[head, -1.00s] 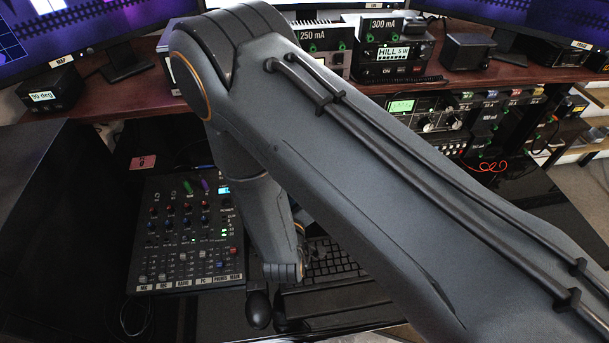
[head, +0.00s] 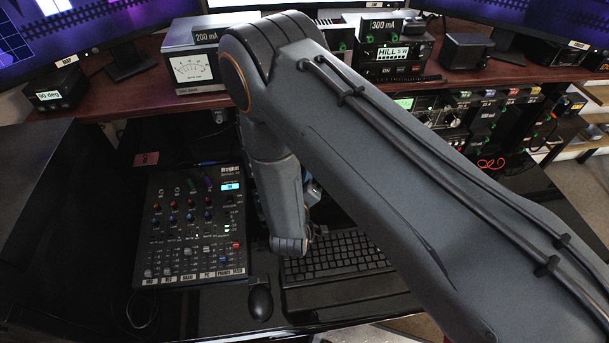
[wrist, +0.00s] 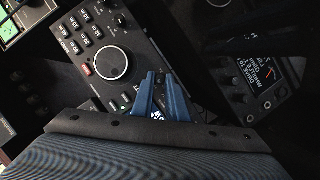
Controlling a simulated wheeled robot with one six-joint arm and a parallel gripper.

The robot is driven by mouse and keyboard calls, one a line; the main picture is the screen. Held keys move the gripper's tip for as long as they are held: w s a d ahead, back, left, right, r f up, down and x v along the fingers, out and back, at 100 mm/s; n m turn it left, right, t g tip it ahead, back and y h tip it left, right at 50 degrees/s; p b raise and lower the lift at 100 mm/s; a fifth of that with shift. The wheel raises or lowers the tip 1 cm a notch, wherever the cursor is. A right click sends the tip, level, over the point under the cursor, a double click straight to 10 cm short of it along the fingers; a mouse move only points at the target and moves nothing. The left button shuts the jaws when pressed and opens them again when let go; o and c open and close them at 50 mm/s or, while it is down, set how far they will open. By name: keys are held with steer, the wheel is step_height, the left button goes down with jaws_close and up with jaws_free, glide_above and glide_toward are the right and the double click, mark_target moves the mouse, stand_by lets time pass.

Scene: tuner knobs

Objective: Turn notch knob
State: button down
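My gripper (wrist: 162,92) shows in the wrist view as two blue fingers, slightly apart, with nothing seen held between them. Its tips are beside the lower edge of a dark control panel (wrist: 133,38). That panel carries a large round knob (wrist: 112,63), several small buttons and a red button. Partial white lettering shows between the fingers, too covered to read. I cannot tell which control is the notch knob; no readable notch label shows. In the head view, my arm hides the gripper and this panel.
A dark unit with a small screen (wrist: 265,67) is at the right in the wrist view. In the head view, a mixer (head: 190,230), mouse (head: 260,299) and keyboard (head: 338,258) lie on the black desk. A 200 mA meter (head: 195,68) and radios stand on the raised shelf.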

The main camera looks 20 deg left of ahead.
steer(key=shift+m, duration=0.3)
steer(key=shift+w+d+r+m+g+y, duration=0.15)
steer(key=shift+m+g+y, duration=0.35)
steer(key=shift+m, duration=0.5)
steer(key=shift+d+m+g+y+b, duration=0.15)
steer(key=shift+m+g+y+b, duration=0.45)
steer(key=shift+m, duration=0.7)
steer(key=c, duration=1.7)
jaws_free()
steer(key=shift+c, duration=0.2)
